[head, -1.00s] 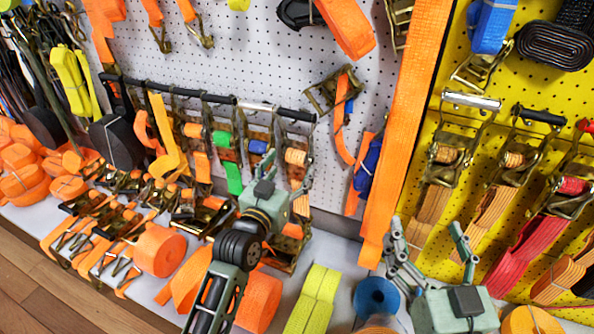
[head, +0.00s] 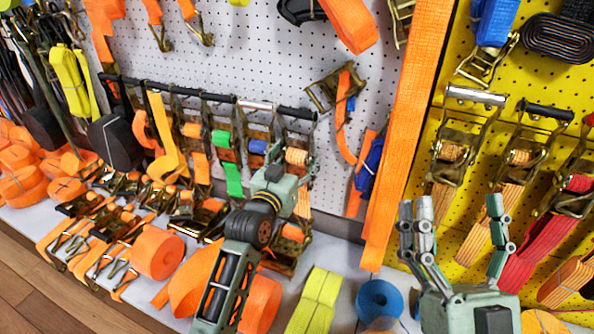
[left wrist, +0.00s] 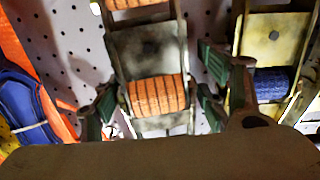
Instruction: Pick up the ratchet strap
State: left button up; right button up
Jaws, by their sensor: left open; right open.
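Ratchet straps hang in a row on the white pegboard. The one nearest my left gripper (head: 283,180) has a metal ratchet with an orange webbing roll (head: 297,157), which also shows in the left wrist view (left wrist: 157,95). There the left gripper's open fingers (left wrist: 155,95) stand on either side of the roll, with nothing gripped; I cannot tell whether they touch the ratchet. A ratchet with a blue roll (left wrist: 272,84) hangs to the right in that view. My right gripper (head: 456,218) is open and empty, fingers up, before the ratchet straps on the yellow panel (head: 462,87).
An orange vertical strap (head: 402,130) divides the white and yellow panels. On the shelf stand an orange roll (head: 158,252), folded yellow webbing (head: 316,300) and a blue roll (head: 378,300). A loose ratchet with orange and blue webbing (head: 343,100) hangs right of the row.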

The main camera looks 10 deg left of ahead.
aim_at(296, 147)
pick_arm(q)
grip_shut()
jog(key=shift+r, duration=0.25)
dwell(0.4)
pick_arm(e)
jog(key=shift+w, duration=0.1)
pick_arm(q)
jog(key=shift+r, duration=0.15)
jog(key=r+p, duration=0.2)
jog(key=r, duration=0.1)
jog(key=shift+s+r, duration=0.15)
jog(key=shift+s, duration=0.05)
pick_arm(e)
jog(key=w+d+f+g+h+p, duration=0.1)
jog(key=w+f+g+h, duration=0.1)
jog(key=f+g, duration=0.5)
jog(key=w+d+f+g+h+p, duration=0.1)
jog(key=f+g, duration=0.2)
jog(key=f, duration=0.7)
pick_arm(q)
jog(key=s+a+p, duration=0.2)
jog(key=s+a, duration=0.1)
jog(key=s, duration=1.4)
pick_arm(e)
jog(key=s+d+f+g+h, duration=0.2)
jog(key=s+f+g, duration=0.3)
jog(key=f, duration=0.3)
jog(key=shift+s+f+m, duration=0.15)
jog(key=shift+f+m, duration=0.1)
jog(key=shift+m, duration=0.05)
